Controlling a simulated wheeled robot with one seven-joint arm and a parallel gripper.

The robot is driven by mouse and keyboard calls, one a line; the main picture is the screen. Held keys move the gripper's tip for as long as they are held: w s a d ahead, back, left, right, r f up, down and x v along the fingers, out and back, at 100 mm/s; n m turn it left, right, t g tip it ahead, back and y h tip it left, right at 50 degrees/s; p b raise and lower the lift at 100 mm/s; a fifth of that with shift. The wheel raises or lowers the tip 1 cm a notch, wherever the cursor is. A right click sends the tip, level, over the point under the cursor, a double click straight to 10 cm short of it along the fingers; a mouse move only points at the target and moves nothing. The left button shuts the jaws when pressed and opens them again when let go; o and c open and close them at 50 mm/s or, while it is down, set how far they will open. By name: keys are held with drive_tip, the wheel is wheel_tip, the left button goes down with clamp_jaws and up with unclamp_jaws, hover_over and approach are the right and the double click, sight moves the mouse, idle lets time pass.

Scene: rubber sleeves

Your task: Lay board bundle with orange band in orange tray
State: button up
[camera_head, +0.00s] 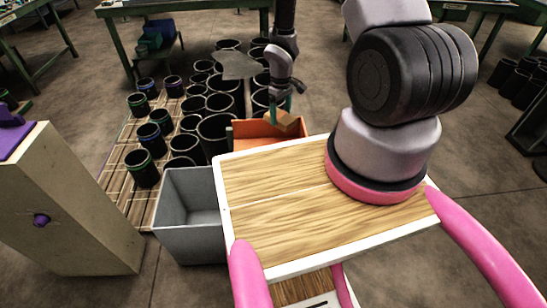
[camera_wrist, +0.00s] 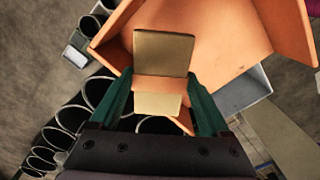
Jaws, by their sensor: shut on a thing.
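My gripper (camera_head: 281,108) points down at the orange tray (camera_head: 245,131), behind the far edge of my wooden top. It is shut on the board bundle (camera_head: 285,119), a small tan block. In the wrist view the gripper's green fingers (camera_wrist: 160,80) stand on either side of the bundle (camera_wrist: 164,52), and its orange band (camera_wrist: 158,89) crosses the middle. The orange tray (camera_wrist: 225,45) fills the view behind the bundle. The bundle is at or over the tray; I cannot tell whether it touches the floor of it. My wooden top hides the tray's near part in the head view.
A grey bin (camera_head: 190,208) stands left of my wooden top, near the tray. Many black rubber sleeves (camera_head: 215,128) crowd the slatted pallet (camera_head: 122,198) left of and behind the tray. A beige cabinet (camera_head: 70,205) stands at the left. Green tables line the back.

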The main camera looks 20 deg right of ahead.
sight(268, 118)
drive_tip(key=a+n, duration=0.1)
drive_tip(key=n, duration=0.2)
drive_tip(key=a+f+n, duration=0.1)
drive_tip(key=a+n, duration=0.1)
drive_tip(key=n, duration=0.1)
drive_tip(key=a+f+n, duration=0.1)
drive_tip(key=n, duration=0.2)
drive_tip(key=shift+s+a, duration=0.25)
drive_tip(key=shift+s, duration=0.15)
drive_tip(key=shift+n, duration=0.4)
drive_tip(key=f, duration=0.5)
drive_tip(key=shift+s+a+f, duration=0.1)
drive_tip(key=shift+a+f, duration=0.05)
drive_tip(key=shift+a, duration=0.05)
drive_tip(key=shift+f, duration=2.45)
drive_tip(key=o, duration=1.3)
drive_tip(key=shift+f, duration=0.15)
wheel_tip(268, 118, up, 12)
drive_tip(key=shift+r, duration=0.2)
